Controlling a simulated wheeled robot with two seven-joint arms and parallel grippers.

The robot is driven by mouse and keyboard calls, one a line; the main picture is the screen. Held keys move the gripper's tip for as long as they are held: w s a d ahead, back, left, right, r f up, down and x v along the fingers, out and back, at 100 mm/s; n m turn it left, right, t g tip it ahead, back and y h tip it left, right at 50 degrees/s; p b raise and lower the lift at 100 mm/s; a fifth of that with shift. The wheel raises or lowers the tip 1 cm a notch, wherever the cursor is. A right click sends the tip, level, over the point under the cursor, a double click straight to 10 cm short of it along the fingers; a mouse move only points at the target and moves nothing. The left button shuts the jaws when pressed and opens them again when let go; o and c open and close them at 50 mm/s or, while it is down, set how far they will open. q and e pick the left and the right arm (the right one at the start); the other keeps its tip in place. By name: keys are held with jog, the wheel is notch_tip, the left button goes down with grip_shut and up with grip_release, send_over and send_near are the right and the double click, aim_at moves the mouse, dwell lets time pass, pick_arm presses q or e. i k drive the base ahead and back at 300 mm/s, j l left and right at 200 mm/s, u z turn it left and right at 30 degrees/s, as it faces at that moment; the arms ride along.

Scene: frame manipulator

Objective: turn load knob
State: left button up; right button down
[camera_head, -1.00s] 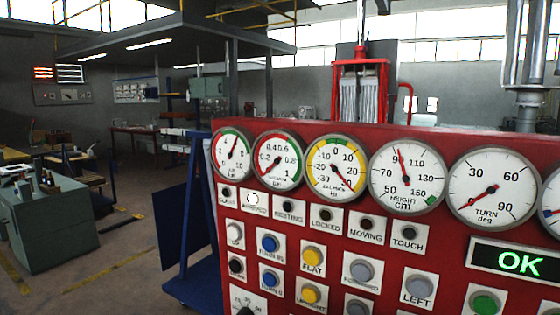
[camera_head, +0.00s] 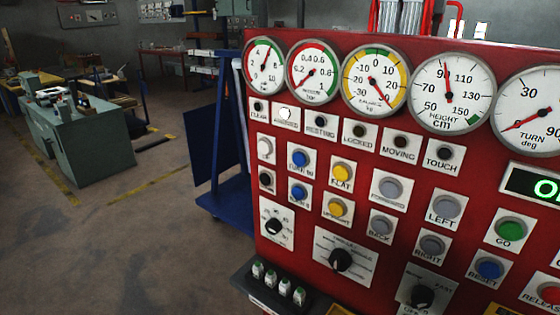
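Three black rotary knobs sit low on the red control panel (camera_head: 400,150). The left knob (camera_head: 274,226) is on a white plate with numbers around it. The middle knob (camera_head: 340,260) is on a wider white plate whose label is too small to read. The right knob (camera_head: 421,296) is near the bottom edge, on a plate that reads FAST at one side. I cannot tell which of them is the load knob. Neither of my grippers is in view.
Round gauges line the panel's top, with lamps and coloured buttons below. A dark ledge with several small green-and-white items (camera_head: 278,283) juts out at the lower left. A blue stand (camera_head: 225,200) is left of the panel. A green cabinet (camera_head: 85,140) stands farther left; floor between is clear.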

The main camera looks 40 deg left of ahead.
aim_at(273, 226)
jog(key=u, duration=1.2)
